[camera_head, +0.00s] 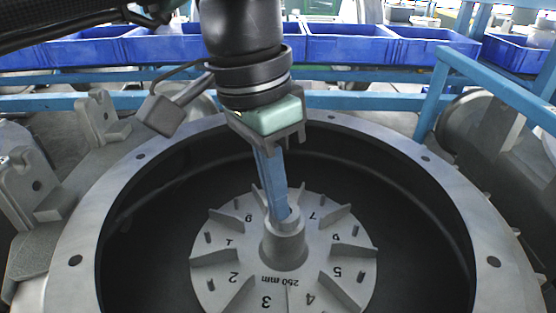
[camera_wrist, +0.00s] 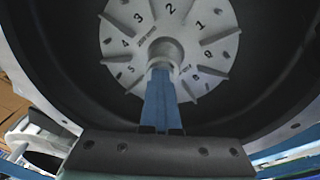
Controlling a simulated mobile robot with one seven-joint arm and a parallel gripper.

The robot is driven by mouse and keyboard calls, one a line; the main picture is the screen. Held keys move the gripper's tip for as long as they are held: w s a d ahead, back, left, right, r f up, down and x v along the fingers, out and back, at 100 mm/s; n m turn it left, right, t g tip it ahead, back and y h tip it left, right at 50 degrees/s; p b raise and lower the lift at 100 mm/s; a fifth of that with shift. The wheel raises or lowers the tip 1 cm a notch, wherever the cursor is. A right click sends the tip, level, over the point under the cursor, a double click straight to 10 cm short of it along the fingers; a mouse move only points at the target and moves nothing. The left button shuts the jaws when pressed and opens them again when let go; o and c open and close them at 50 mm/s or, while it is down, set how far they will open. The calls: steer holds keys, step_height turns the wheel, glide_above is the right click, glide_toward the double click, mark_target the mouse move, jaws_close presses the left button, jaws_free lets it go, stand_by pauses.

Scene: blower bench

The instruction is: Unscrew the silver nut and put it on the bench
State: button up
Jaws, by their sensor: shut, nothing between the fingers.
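A silver-grey impeller (camera_head: 225,262) with numbered sections and upright vanes sits in the round housing; it also shows in the wrist view (camera_wrist: 122,30). Its raised round hub (camera_head: 284,250) is at the centre, also visible in the wrist view (camera_wrist: 167,47). I cannot make out the silver nut as a separate piece; the hub's top is partly hidden by my fingers. My gripper (camera_head: 283,211) points down with its blue fingers shut and empty, the tips at the hub's top. In the wrist view the fingertips (camera_wrist: 160,72) overlap the hub's near edge. I cannot tell whether they touch it.
The housing's wide grey rim (camera_head: 456,196) with bolt holes surrounds the impeller. Blue rails (camera_head: 432,108) stand behind and at the right. Blue bins (camera_head: 350,46) line the back. Grey metal castings (camera_head: 35,195) lie at the left.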

steer(key=m, duration=0.2)
steer(key=m+y+p, duration=0.1)
steer(key=m, duration=0.3)
steer(key=shift+d+r+m+y+p, duration=0.3)
steer(key=shift+d+r+m, duration=0.05)
steer(key=shift+m, duration=0.05)
steer(key=m, duration=0.2)
steer(key=m+p, duration=0.1)
steer(key=m, duration=0.3)
steer(key=shift+w+d+m+p, duration=0.2)
steer(key=shift+w+m+p, duration=0.15)
steer(key=shift+m, duration=0.05)
steer(key=m, duration=0.2)
steer(key=m+p, duration=0.1)
steer(key=m, duration=0.3)
steer(key=shift+w+a+m+p, duration=0.1)
steer(key=shift+w+m+p, duration=0.15)
steer(key=shift+m+p, duration=0.05)
steer(key=m, duration=0.5)
steer(key=shift+a+p, duration=0.1)
steer(key=shift+p, duration=0.3)
jaws_close()
